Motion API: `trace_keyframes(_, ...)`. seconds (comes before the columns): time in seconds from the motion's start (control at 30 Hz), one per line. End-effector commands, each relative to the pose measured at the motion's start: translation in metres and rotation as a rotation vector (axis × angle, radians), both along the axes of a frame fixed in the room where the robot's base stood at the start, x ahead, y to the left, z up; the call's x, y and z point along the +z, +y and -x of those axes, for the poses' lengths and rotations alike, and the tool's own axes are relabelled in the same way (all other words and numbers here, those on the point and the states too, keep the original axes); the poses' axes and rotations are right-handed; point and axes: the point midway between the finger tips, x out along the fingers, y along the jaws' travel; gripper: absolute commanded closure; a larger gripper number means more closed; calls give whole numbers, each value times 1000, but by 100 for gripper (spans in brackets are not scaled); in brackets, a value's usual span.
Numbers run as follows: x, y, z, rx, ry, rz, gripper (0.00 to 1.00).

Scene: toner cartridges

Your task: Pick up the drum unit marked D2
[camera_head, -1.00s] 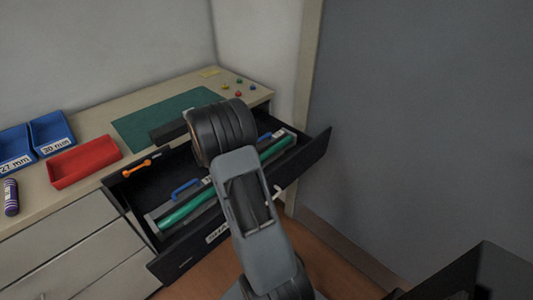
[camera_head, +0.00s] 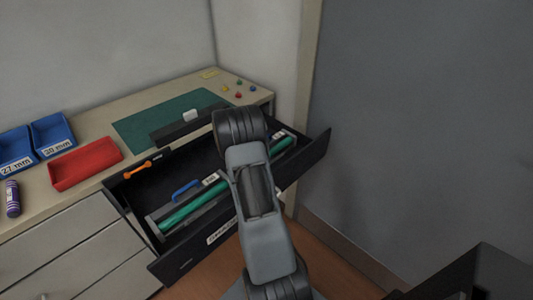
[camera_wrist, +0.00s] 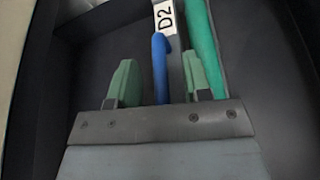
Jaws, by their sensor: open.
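The drum unit marked D2 (camera_wrist: 200,45) shows in the wrist view with its white label, green roller and blue handle (camera_wrist: 159,65). My open gripper (camera_wrist: 160,82) has one pale green finger on each side of that handle in the picture. I cannot tell how deep the fingers reach or whether they touch it. In the head view the right drum unit (camera_head: 284,148) lies in the open drawer, partly hidden by my wrist. My fingers are hidden there.
Another drum unit (camera_head: 188,212) with a blue handle lies left in the drawer (camera_head: 318,150). A black bar with a white piece (camera_head: 175,132) is near the counter edge. A red tray (camera_head: 85,168), blue bins (camera_head: 52,133) and a green mat (camera_head: 150,125) are on the counter.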

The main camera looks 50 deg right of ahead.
Motion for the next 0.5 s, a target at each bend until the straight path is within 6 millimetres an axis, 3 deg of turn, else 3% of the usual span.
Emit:
trace_keyframes(0.23, 0, -1, 0, 0, 0, 0, 55)
trace_keyframes(0.5, -1, -1, 0, 0, 0, 0, 81)
